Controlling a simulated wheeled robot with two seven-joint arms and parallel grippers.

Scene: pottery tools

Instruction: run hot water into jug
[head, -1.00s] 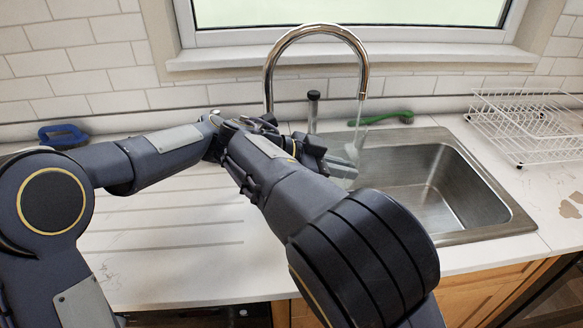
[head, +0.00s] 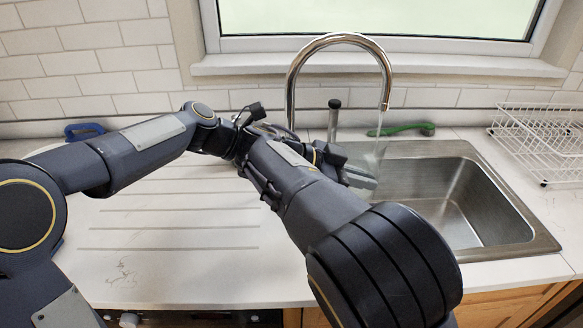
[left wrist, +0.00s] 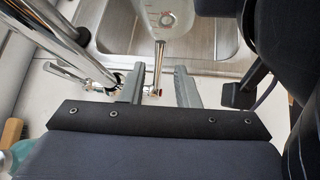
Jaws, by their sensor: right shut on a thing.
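The clear jug (head: 362,179) is held under the tap spout, at the left edge of the sink. It also shows at the top of the left wrist view (left wrist: 170,18), with markings on its wall. My right gripper (head: 338,160) is shut on it; the grip itself is mostly hidden. The chrome tap (head: 291,90) arches over, and a thin water stream (head: 378,152) falls from its spout towards the jug. In the left wrist view my left gripper (left wrist: 160,75) is open, its fingers apart on either side of a slim chrome tap lever (left wrist: 158,65) with a red mark.
The steel sink (head: 470,190) lies right of the jug. A black-topped post (head: 335,110) stands behind my right gripper. A green brush (head: 402,129) lies behind the sink, a wire rack (head: 540,140) at right, and a blue-handled object (head: 85,131) at back left. The left counter is mostly clear.

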